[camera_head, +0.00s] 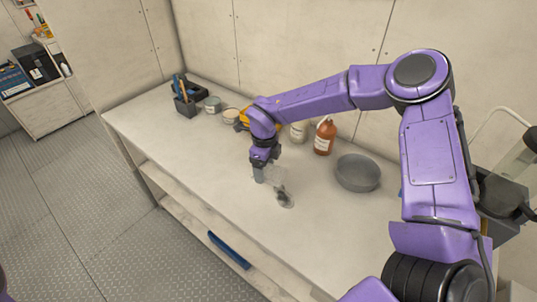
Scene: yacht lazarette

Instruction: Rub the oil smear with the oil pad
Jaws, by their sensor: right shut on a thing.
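My right gripper (259,176) reaches down to the white workbench from the purple right arm. It is shut on a pale grey thing (274,175), which I take to be the oil pad; its outline is small and faint against the bench. The dark grey oil smear (284,198) lies on the bench top just right of and nearer than the gripper. Whether the pad touches the bench or the smear, I cannot tell. My left gripper is not in view.
On the workbench (215,180), a grey round pan (358,172) and a brown bottle (325,136) stand right of the arm. Behind are a pale jar (299,132), small tins (212,104) and a dark tool holder (186,99). The bench's front left is clear.

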